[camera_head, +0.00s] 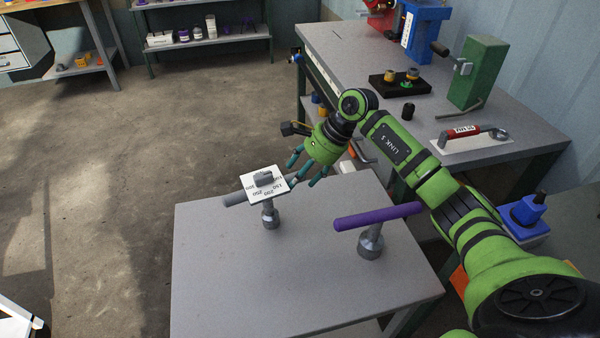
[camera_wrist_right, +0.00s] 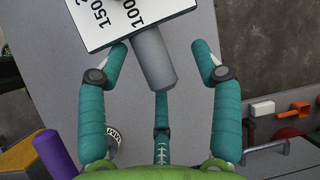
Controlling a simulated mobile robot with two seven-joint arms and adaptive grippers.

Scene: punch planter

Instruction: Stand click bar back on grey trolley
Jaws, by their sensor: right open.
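The click bar (camera_head: 236,199), taken to be the tool with a grey bar and a white plate marked with numbers, stands upright on the grey trolley (camera_head: 215,290). Its round foot appears to rest on the trolley top. My right gripper (camera_head: 304,174) is open just behind and right of the white plate. In the right wrist view the grey bar end (camera_wrist_right: 153,60) points between the spread teal fingers (camera_wrist_right: 165,72), with gaps at both sides. The plate (camera_wrist_right: 100,25) shows at the top. My left gripper is not in view.
A purple-handled bar tool (camera_head: 375,217) stands on the trolley to the right, under my right arm. The trolley's front is clear.

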